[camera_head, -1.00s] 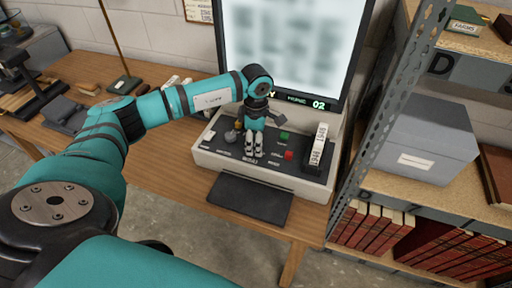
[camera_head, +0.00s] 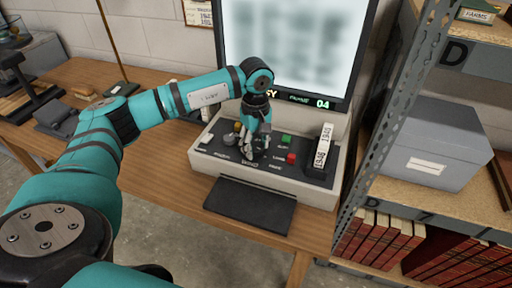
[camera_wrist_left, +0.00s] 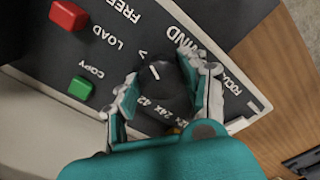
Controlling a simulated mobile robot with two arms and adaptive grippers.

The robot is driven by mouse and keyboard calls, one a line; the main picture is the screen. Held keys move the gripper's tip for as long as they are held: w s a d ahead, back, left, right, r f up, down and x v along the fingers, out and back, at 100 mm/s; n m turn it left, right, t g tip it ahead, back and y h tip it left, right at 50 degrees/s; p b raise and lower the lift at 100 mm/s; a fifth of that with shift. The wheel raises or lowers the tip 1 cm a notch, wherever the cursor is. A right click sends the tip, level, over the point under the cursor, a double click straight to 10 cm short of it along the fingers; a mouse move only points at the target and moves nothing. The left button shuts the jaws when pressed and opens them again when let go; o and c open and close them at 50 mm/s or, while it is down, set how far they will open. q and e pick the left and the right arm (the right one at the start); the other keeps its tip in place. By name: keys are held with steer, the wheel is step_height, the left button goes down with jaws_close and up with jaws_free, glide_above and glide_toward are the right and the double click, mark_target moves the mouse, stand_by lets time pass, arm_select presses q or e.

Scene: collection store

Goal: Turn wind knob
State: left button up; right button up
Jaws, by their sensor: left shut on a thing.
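The wind knob (camera_wrist_left: 158,78) is black with a white mark and shows in the left wrist view beside the printed word WIND. It sits on the dark sloping panel of a pale reader machine (camera_head: 315,190). My left gripper (camera_wrist_left: 163,90) is shut on it, with one finger on each side. In the head view my left gripper (camera_head: 257,148) points down onto the panel and hides most of the knob. A lit screen (camera_head: 290,45) stands behind the panel, with green digits 04 (camera_head: 322,104) below it. My right gripper is not in view.
On the panel are a green button (camera_head: 286,140), a red button (camera_head: 292,158) and an upright labelled box (camera_head: 323,150). A black plate (camera_head: 250,204) juts out in front. A metal shelf with a grey box (camera_head: 435,148) and red books stands close on the right.

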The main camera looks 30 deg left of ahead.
mark_target(256, 146)
arm_select(q)
steer(key=shift+r+m, duration=0.1)
steer(key=shift+m, duration=0.3)
steer(key=o, duration=1.2)
steer(key=shift+c, duration=0.2)
step_height(256, 146, up, 12)
